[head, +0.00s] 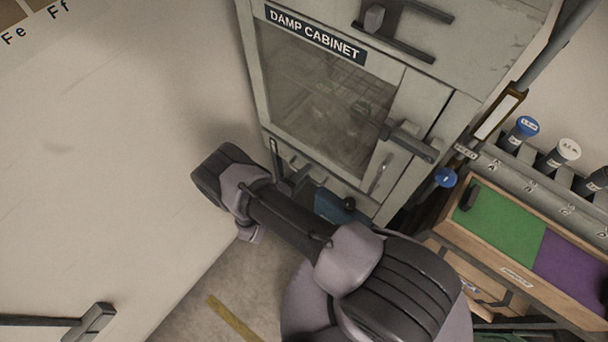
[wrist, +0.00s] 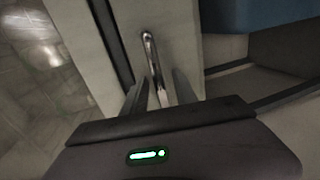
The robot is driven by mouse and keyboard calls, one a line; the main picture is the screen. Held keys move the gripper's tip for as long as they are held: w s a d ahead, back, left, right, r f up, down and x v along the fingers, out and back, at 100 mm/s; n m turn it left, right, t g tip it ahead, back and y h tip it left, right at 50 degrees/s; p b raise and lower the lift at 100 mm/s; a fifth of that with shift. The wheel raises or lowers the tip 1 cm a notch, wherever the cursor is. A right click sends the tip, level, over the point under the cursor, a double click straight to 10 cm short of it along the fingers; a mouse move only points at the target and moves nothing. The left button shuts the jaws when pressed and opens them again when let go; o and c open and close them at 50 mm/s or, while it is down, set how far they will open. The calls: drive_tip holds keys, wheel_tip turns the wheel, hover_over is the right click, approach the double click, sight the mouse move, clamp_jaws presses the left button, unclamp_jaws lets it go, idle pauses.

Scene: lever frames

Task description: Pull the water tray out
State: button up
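A blue piece, probably the tray, shows at the upper right of the wrist view (wrist: 250,14). My gripper (head: 292,184) is at the cabinet's lower front, left of the tray. In the wrist view, my gripper (wrist: 151,95) is beside a thin shiny metal handle (wrist: 152,58) on a pale panel. Whether the fingers touch or hold it cannot be told.
The cabinet door has a window (head: 325,100) and a dark handle (head: 408,140). To the right are a wooden case with green (head: 500,222) and purple panels and a rack (head: 545,185) with blue- and white-topped items. Pale open surface (head: 110,170) lies left.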

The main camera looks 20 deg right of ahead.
clamp_jaws()
idle(1.4)
